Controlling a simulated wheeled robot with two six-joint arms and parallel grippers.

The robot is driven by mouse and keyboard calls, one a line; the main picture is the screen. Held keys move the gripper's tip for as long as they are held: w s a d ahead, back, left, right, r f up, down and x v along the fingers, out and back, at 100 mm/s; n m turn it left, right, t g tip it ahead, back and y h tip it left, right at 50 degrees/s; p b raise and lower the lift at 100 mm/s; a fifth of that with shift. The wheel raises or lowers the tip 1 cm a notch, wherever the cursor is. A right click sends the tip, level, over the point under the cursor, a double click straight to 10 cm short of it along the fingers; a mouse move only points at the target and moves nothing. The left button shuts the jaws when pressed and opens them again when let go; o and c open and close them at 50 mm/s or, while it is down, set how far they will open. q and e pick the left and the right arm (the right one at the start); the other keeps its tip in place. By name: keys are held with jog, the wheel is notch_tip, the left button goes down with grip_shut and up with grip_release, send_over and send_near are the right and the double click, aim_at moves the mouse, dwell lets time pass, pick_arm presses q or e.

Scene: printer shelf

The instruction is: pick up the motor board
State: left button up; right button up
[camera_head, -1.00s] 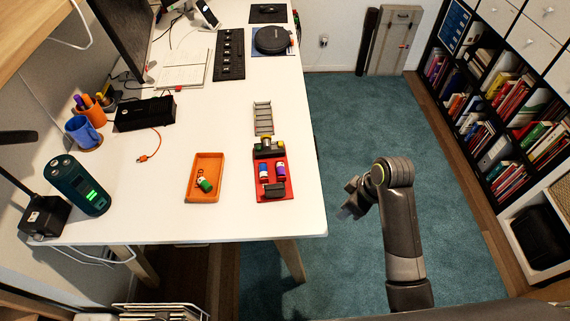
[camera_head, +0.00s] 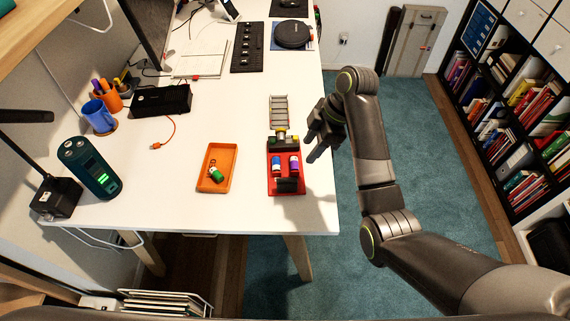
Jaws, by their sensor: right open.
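A red board (camera_head: 273,187) lies near the right edge of the white table. It carries a blue cylinder (camera_head: 276,166), a purple cylinder (camera_head: 294,166) and a dark block (camera_head: 288,185). I take this to be the motor board. A small dark assembly with green and yellow parts (camera_head: 283,140) sits at its far end, with a grey ladder-like strip (camera_head: 280,110) beyond. My right gripper (camera_head: 313,138) is open and empty, above the table's right edge, just right of and beyond the board, apart from it. My left gripper is not in view.
An orange tray (camera_head: 205,184) holding a green cylinder (camera_head: 216,175) lies left of the board. A black box (camera_head: 160,100), a mug (camera_head: 99,117) and a teal device (camera_head: 90,167) stand further left. The table between tray and board is clear.

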jog(key=b, duration=0.6)
send_over(287, 179)
jog(key=d, duration=0.3)
notch_tip(287, 179, down, 8)
jog(key=shift+w+a+f, duration=0.15)
jog(key=shift+w+a, duration=0.1)
jog(key=x, duration=0.4)
jog(key=p+x, duration=0.1)
jog(key=x, duration=0.1)
jog(key=shift+s+a+f, duration=0.15)
jog(key=shift+s, duration=0.2)
jog(key=shift+w, duration=0.1)
grip_shut()
